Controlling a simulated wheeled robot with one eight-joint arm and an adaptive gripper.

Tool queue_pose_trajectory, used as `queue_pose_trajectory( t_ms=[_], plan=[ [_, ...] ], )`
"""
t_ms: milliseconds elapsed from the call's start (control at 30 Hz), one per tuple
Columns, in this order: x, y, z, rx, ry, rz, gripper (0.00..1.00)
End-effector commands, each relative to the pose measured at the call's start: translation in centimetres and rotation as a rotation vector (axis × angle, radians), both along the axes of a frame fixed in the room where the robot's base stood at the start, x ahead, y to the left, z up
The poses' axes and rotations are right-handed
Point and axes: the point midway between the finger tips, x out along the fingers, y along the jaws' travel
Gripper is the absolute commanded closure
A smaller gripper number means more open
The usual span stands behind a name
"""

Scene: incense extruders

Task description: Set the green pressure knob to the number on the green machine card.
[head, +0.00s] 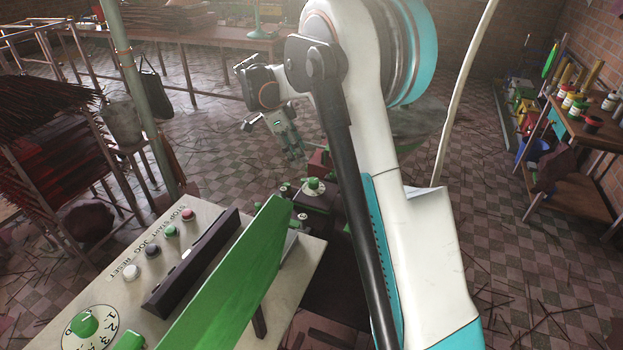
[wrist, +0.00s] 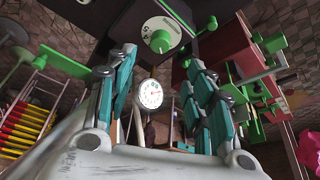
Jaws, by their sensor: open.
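In the wrist view, a green knob (wrist: 160,40) sits on a white round dial plate on a dark block, straight ahead between my fingers. In the head view, my gripper (head: 272,138) hangs beyond the panel, above and left of a green knob (head: 314,187) on a dark machine. Another green knob (head: 84,325) sits on a numbered dial at the lower left. I cannot make out a readable green machine card.
A light control panel (head: 225,212) carries STOP, START, JOG and RESET buttons. A slanted green plate (head: 232,285) stands over it. A round white gauge (wrist: 150,94) and green levers are near my fingers. A bench (head: 585,125) with bottles stands right; a drying rack stands left.

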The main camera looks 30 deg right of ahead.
Motion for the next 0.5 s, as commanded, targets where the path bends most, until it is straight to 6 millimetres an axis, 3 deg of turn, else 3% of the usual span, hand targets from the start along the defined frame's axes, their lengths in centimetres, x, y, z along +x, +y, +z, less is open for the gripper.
queue_pose_trajectory(
  t_ms=[500],
  plan=[
    [-1.3,-3.5,-9.2,0.001,-0.001,0.0,0.52]
  ],
)
